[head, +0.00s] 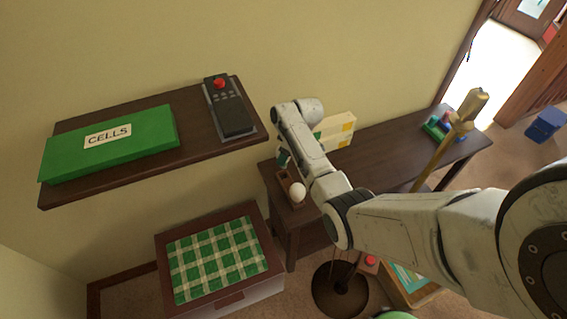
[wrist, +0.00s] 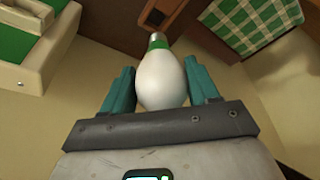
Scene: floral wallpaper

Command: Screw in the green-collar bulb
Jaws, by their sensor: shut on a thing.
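In the wrist view, a white bulb (wrist: 161,82) with a green collar (wrist: 158,45) and a metal tip sits between the teal fingers of my gripper (wrist: 163,73). My gripper is shut on the bulb, whose tip points away from the palm. Just beyond the tip is a brown wooden piece with a round dark hole (wrist: 155,17); I cannot tell whether they touch. In the head view, my gripper (head: 284,158) is over the left end of the dark table, mostly hidden by my arm. A white round bulb (head: 298,192) shows by a wooden holder (head: 283,178) there.
A dark shelf (head: 240,143) with a green box labelled CELLS (head: 110,145) and a dark handset (head: 230,108) is at left. A checked-top chest (head: 217,258) stands below. A cream box (head: 338,128) is on the table (head: 385,150) behind my arm.

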